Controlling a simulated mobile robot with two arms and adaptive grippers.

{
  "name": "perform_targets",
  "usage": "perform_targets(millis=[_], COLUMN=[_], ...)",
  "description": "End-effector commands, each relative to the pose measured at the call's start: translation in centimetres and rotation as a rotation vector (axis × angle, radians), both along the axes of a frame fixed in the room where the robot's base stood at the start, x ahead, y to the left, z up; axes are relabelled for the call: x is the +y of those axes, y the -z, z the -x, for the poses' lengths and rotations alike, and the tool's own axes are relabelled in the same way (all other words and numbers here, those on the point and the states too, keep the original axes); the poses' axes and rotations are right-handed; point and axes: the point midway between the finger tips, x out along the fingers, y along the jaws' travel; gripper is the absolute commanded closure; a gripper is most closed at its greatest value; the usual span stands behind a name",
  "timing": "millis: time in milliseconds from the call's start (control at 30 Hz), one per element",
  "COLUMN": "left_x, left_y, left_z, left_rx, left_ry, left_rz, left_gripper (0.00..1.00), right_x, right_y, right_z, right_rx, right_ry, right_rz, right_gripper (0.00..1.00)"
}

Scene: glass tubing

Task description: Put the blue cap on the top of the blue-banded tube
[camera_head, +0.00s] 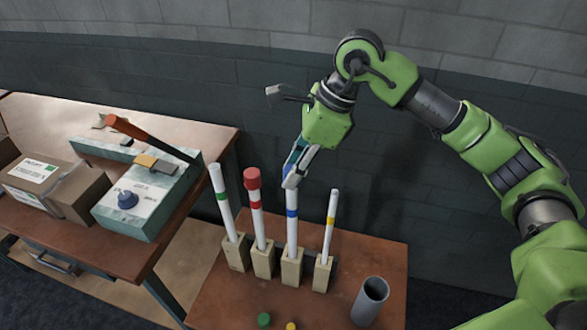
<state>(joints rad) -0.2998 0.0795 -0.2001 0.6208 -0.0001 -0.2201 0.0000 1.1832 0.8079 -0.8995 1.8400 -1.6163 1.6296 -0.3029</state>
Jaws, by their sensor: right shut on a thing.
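The blue-banded tube (291,230) stands upright in a wooden block on the brown table. Its top end is hidden behind my right gripper. My right gripper (291,178) points down at the top of this tube, with its fingers shut. A small patch of blue, which looks like the blue cap (287,168), shows between the fingers. The cap is mostly hidden, so I cannot tell whether it touches the tube or sits on it. My left gripper is not in view.
Green-banded (221,198), red-capped red-banded (257,220) and yellow-banded (329,222) tubes stand close beside it in blocks. A green cap (264,320), a yellow cap (291,326) and a grey cup (370,300) are nearer. A bench (215,138) with boxes and a device stands left.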

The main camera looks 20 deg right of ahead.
Motion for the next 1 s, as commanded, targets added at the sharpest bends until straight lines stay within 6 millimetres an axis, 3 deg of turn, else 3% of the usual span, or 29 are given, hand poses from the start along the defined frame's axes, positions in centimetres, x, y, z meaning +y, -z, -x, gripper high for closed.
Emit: perform_targets(millis=[1000], left_x=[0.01], left_y=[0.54], left_z=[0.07], left_rx=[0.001], left_ry=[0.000], left_rz=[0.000], left_gripper=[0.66], right_x=[0.00], right_y=[0.05], right_z=[-0.01], right_rx=[0.000], right_ry=[0.000], right_rz=[0.000], right_gripper=[0.83])
